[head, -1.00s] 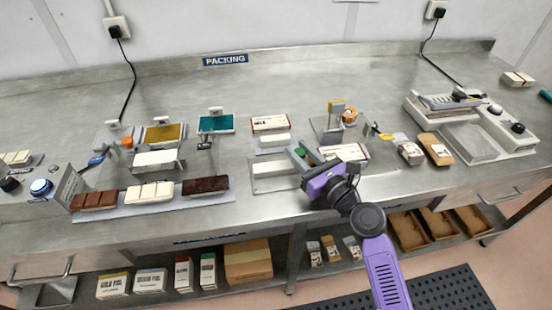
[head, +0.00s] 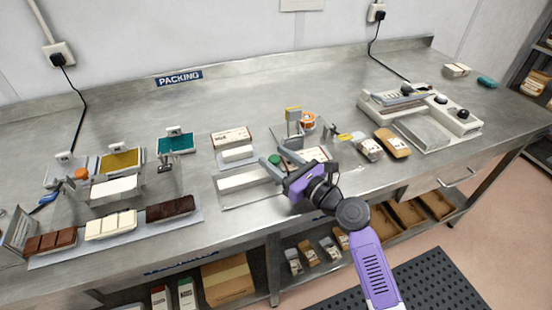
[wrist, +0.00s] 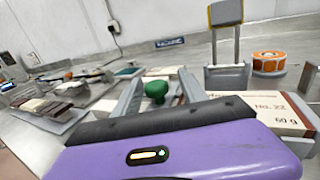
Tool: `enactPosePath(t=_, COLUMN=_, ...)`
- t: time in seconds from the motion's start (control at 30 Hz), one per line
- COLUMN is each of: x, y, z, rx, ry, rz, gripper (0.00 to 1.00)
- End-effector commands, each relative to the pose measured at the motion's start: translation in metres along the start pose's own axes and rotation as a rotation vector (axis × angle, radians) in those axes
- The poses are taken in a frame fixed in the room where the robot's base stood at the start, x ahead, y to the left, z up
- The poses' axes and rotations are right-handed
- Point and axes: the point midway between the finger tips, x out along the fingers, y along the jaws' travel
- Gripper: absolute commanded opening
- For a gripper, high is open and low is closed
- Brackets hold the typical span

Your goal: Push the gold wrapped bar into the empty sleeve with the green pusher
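My gripper (head: 272,164) is low over the front of the bench. Its two fingers are apart, one on each side of a green knob (wrist: 157,88), with visible gaps in the wrist view. The knob, likely the pusher's, also shows in the head view (head: 274,159). A white block (head: 244,180) lies in a low metal tray left of the gripper. A white printed sleeve (wrist: 270,112), marked 60 g, lies right of the gripper; whether it is empty does not show. A gold-tan labelled bar (head: 393,143) lies farther right. I cannot tell if it is the gold wrapped bar.
A grey post with a yellow top (wrist: 225,14) and an orange roll (wrist: 270,62) stand close behind the sleeve. A silver labelled pack (head: 368,149) lies beside the tan bar. A sealing machine (head: 425,118) is at right. Chocolate bars (head: 110,224) lie at left.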

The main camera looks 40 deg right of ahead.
Motion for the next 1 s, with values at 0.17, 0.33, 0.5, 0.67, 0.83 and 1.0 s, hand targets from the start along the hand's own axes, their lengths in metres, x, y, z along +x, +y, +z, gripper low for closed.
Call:
enactPosePath(t=0.17, x=-0.006, y=0.000, z=-0.001, rx=0.000, ry=0.000, rz=0.001, gripper=0.50)
enactPosePath(t=0.33, x=-0.031, y=0.001, z=-0.002, rx=-0.001, ry=0.002, rz=0.000, gripper=0.50)
enactPosePath(t=0.5, x=-0.059, y=-0.001, z=-0.002, rx=-0.001, ry=0.002, rz=-0.002, gripper=0.50)
enactPosePath(t=0.67, x=-0.074, y=-0.001, z=-0.001, rx=-0.001, ry=0.001, rz=-0.001, gripper=0.50)
enactPosePath(t=0.83, x=-0.079, y=0.000, z=0.000, rx=0.000, ry=0.000, rz=0.000, gripper=0.50)
enactPosePath(t=1.0, x=-0.079, y=0.000, z=0.000, rx=0.000, ry=0.000, rz=0.000, gripper=0.50)
